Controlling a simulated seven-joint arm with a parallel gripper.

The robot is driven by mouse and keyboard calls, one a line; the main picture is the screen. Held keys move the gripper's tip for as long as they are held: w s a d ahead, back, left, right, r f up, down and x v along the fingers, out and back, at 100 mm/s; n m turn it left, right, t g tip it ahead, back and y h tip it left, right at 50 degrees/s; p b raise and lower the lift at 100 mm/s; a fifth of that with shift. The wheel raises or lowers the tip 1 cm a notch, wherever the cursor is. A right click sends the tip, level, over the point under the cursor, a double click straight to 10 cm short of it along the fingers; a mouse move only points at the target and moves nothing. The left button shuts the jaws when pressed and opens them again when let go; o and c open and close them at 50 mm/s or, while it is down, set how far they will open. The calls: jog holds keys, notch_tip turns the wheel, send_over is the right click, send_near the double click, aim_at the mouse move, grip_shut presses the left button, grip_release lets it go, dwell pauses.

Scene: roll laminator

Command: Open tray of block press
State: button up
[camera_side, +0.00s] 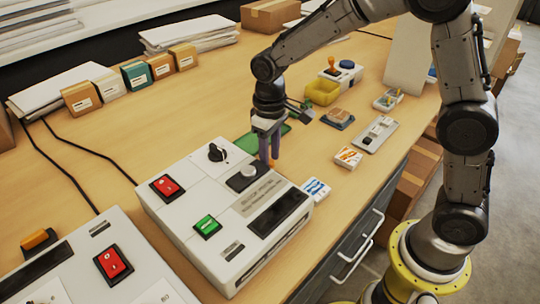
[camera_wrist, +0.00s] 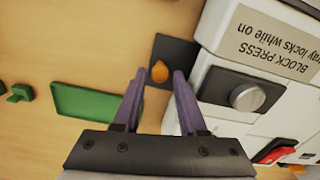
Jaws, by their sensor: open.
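The block press (camera_side: 250,205) is a white box, its name label upside down in the wrist view (camera_wrist: 270,40). It has a grey round knob (camera_side: 247,172), a red rocker switch (camera_side: 167,186), a green switch (camera_side: 207,226) and a black dial (camera_side: 215,152). A dark flat plate (camera_wrist: 180,52) with an orange knob-like piece (camera_wrist: 160,72) lies against the press's side; whether it is the tray, I cannot tell. My gripper (camera_side: 268,160) is open, pointing down beside the press. In the wrist view its purple fingers (camera_wrist: 158,85) stand on either side of the orange piece, with visible gaps.
A green tray (camera_wrist: 85,100) lies on the table near my gripper. A yellow bin (camera_side: 322,92), an orange-handled stamp (camera_side: 332,68) and small cards (camera_side: 348,157) stand farther right. Another white machine (camera_side: 75,270) is at the lower left. Cables cross the table on the left.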

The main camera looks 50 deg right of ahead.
jog(key=shift+f, duration=0.3)
grip_shut()
dwell(1.3)
